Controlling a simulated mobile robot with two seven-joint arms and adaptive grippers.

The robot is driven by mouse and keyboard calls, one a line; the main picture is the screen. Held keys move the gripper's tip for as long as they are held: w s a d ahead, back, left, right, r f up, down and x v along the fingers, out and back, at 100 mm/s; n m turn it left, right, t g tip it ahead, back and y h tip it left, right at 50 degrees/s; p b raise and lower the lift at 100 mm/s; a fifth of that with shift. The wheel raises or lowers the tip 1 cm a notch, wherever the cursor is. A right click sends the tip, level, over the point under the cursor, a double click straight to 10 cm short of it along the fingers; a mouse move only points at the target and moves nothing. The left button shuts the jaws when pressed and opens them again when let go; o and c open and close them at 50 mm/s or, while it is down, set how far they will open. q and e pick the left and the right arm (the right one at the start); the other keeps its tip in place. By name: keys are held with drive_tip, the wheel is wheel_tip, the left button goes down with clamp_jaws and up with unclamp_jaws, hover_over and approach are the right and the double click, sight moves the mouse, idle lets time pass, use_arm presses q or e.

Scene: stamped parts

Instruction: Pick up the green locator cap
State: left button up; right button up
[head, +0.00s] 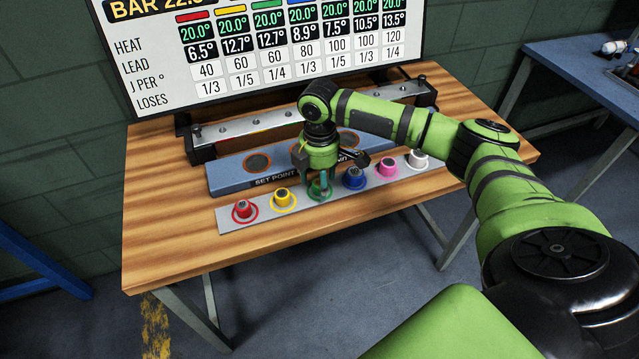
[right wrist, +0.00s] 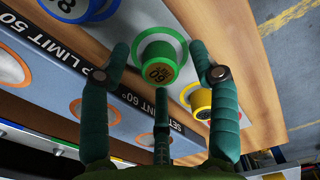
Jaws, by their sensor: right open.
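The green locator cap (right wrist: 158,62) sits on a green ring on the light strip, between the blue and yellow caps. In the head view the green cap (head: 317,187) is partly hidden behind my right gripper. My right gripper (head: 320,172) points down just above it. In the right wrist view the open fingers of my right gripper (right wrist: 162,75) stand on either side of the green cap, with clear gaps. A third finger shows at the lower middle. Nothing is held. My left gripper is not in view.
Along the light strip (head: 232,219) stand red (head: 242,209), yellow (head: 282,198), blue (head: 353,178), pink (head: 388,167) and white (head: 418,158) caps. Behind it lies a blue set-point plate (head: 228,178) with round spots, then a metal bar (head: 240,130) and a screen (head: 160,60). The wooden table (head: 160,240) is clear at front left.

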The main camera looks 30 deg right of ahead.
clamp_jaws()
drive_tip(key=shift+r, duration=0.1)
